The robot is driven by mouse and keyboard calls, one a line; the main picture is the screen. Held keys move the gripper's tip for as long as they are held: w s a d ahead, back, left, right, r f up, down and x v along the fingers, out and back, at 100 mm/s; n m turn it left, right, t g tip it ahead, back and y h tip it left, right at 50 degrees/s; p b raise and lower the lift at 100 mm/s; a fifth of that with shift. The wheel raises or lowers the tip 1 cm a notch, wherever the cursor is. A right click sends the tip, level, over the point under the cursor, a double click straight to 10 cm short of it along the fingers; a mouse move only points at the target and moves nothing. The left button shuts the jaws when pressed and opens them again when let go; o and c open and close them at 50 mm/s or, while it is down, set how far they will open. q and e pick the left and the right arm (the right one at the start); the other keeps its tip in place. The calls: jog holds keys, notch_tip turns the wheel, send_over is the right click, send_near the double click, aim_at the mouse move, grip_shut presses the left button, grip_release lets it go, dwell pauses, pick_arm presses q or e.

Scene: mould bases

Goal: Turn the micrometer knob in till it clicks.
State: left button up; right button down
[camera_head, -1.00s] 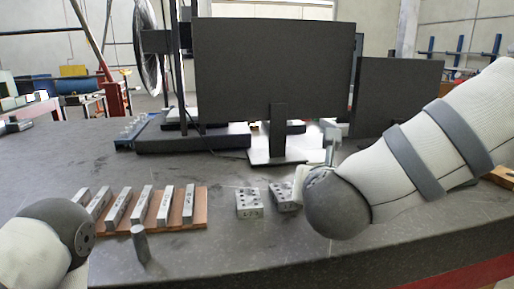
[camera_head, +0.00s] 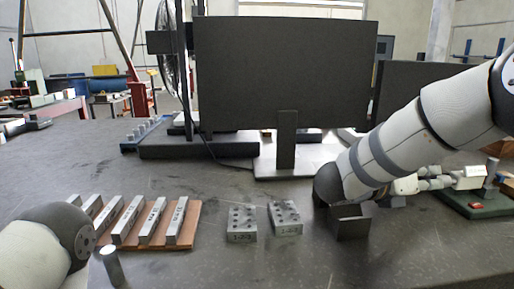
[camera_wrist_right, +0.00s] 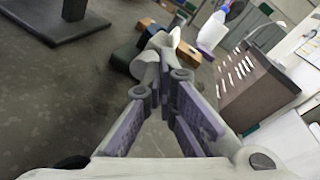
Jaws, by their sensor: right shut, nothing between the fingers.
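The micrometer (camera_head: 468,177) is a pale silver piece held over a dark green base (camera_head: 490,207) at the right of the bench. A grey post (camera_head: 492,172) and a red patch are on that base. My right gripper (camera_head: 438,183) points right towards the micrometer, its palm partly behind my arm. In the right wrist view its purple-padded fingers (camera_wrist_right: 166,82) converge and are shut, with nothing between them. A pale rounded part (camera_wrist_right: 148,66), seemingly of the micrometer, lies just beyond the fingertips; contact cannot be told.
A dark angle plate (camera_head: 352,222) stands below my right wrist. Two drilled blocks (camera_head: 242,224) stand left of it. Several steel bars lie on a brown board (camera_head: 186,238). A large monitor (camera_head: 285,75) stands behind.

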jog(key=shift+w+d+r, duration=0.1)
jog(key=shift+d, duration=0.8)
jog(key=shift+w+f, duration=0.1)
jog(key=shift+f, duration=0.1)
jog(key=shift+s+f, duration=0.3)
jog(key=shift+f, duration=0.15)
jog(key=shift+s+f, duration=0.15)
jog(key=shift+f, duration=0.3)
dwell(0.3)
jog(key=shift+s, duration=0.2)
jog(key=shift+s, duration=0.1)
jog(key=shift+w+f+v, duration=0.15)
jog(key=shift+v, duration=0.8)
jog(key=shift+w+f+v, duration=0.1)
jog(key=shift+w+v, duration=0.05)
jog(key=shift+v, duration=0.85)
jog(key=shift+w+f+v, duration=0.15)
jog(key=shift+w+v, duration=0.05)
jog(key=shift+v, duration=0.75)
jog(key=shift+a, duration=0.2)
